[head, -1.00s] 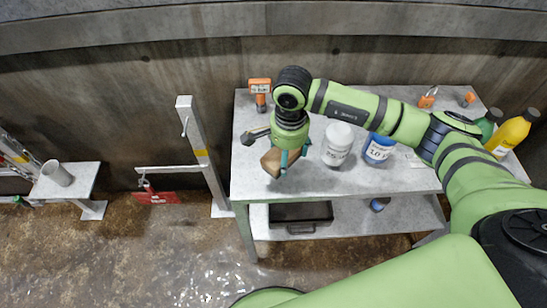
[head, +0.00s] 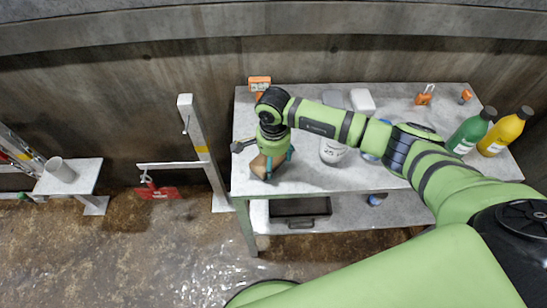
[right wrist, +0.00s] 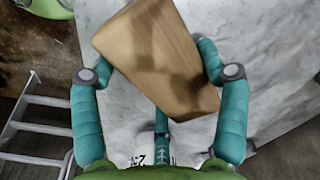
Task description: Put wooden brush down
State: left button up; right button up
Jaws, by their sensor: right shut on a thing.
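The wooden brush (head: 260,165) is a tan wooden block at the left front of the grey table (head: 345,180). My right gripper (head: 272,160) is shut on it, with the hand pointing down. In the right wrist view the brush (right wrist: 158,55) lies tilted between the teal fingers of the right gripper (right wrist: 158,75), over the grey table top. I cannot tell whether its underside touches the table. My left gripper is not in view.
A white bottle (head: 332,150) stands to the right of the brush, partly behind my arm. Green (head: 470,132) and yellow (head: 505,133) bottles stand at the right end. An orange device (head: 259,83) is at the back left. A dark tray (head: 300,212) sits on the lower shelf.

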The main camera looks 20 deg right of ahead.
jog(key=o, duration=1.3)
jog(key=shift+f, duration=0.1)
jog(key=shift+r+p, duration=0.25)
jog(key=shift+p, duration=0.05)
jog(key=shift+r+b, duration=0.3)
notch_tip(320, 180, up, 11)
jog(key=b, duration=0.3)
jog(key=shift+r, duration=0.15)
